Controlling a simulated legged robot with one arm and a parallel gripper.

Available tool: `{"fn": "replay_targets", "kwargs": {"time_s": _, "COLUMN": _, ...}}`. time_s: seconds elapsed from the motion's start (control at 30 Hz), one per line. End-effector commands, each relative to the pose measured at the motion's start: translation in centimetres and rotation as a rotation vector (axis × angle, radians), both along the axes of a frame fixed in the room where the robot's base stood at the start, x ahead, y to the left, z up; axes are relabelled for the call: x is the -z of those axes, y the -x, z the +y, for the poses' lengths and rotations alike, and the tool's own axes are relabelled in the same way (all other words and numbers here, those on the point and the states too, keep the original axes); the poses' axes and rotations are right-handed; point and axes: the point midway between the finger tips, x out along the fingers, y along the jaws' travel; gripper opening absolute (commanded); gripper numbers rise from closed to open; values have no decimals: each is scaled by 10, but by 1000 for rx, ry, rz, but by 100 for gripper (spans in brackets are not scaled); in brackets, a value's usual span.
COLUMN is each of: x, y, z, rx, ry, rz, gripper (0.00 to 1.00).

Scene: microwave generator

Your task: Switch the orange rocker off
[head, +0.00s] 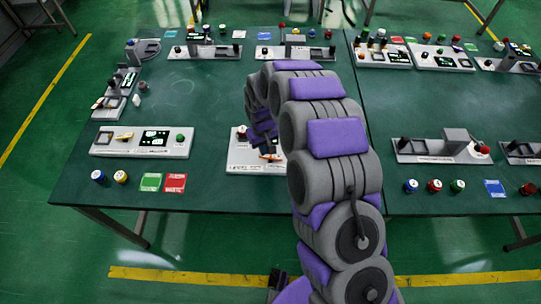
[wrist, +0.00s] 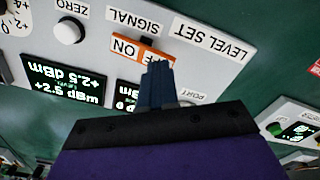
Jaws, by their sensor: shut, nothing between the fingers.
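The orange rocker (wrist: 125,47) shows in the wrist view, upside down, with the word ON on its white-and-orange face below the SIGNAL label (wrist: 134,21). It sits on a white instrument panel (wrist: 180,13). My gripper (wrist: 158,66) is shut and empty, with its dark fingertips over the right part of the rocker. They hide part of it, and I cannot tell whether they touch. In the head view my gripper (head: 268,147) is low over the white panel (head: 240,162), and my arm covers much of that panel.
A white ZERO knob (wrist: 68,32) and a lit display reading +2.5 dBm (wrist: 65,82) are beside the rocker; a second display (wrist: 128,97) is partly hidden. Another panel (head: 110,149) stands left on the green table (head: 200,95). Green (head: 151,182) and red (head: 175,183) cards lie in front.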

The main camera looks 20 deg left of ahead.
Motion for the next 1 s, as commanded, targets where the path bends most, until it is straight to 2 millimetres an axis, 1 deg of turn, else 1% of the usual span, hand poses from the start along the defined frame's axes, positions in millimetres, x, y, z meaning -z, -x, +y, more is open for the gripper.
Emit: {"fn": "replay_targets", "kwargs": {"time_s": 1.0, "x": 14, "y": 0, "z": -1, "rx": 0, "ry": 1, "rz": 1, "gripper": 0}}
